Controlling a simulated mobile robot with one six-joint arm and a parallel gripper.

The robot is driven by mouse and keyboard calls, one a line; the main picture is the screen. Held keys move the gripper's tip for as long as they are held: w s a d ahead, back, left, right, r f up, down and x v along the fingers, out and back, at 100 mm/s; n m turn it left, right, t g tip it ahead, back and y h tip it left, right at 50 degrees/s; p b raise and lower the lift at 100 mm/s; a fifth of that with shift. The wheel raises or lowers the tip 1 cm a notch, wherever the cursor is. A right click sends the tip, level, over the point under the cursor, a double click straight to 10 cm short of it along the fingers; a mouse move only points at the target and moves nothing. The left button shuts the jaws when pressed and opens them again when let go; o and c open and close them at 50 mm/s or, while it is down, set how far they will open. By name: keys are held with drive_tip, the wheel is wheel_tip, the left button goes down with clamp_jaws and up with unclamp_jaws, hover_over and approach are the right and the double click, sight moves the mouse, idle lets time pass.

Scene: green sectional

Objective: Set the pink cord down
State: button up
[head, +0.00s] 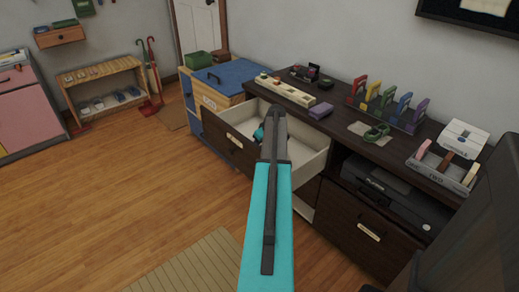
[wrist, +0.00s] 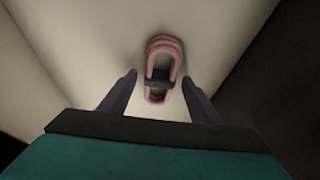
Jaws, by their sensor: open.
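The pink cord (wrist: 164,43) is a bundled loop with a dark band around its middle. In the wrist view it lies against the pale inside of the open drawer (head: 310,158). My gripper (wrist: 159,79) is open, with one dark finger on each side of the cord. In the head view my arm reaches into the drawer and hides the cord.
A blue-lidded box (head: 225,78) stands behind. The wooden floor at left is clear.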

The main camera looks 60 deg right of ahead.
drive_tip(key=v, duration=1.1)
drive_tip(key=shift+r+p, duration=0.35)
drive_tip(key=shift+p, duration=0.05)
drive_tip(key=shift+s, duration=0.15)
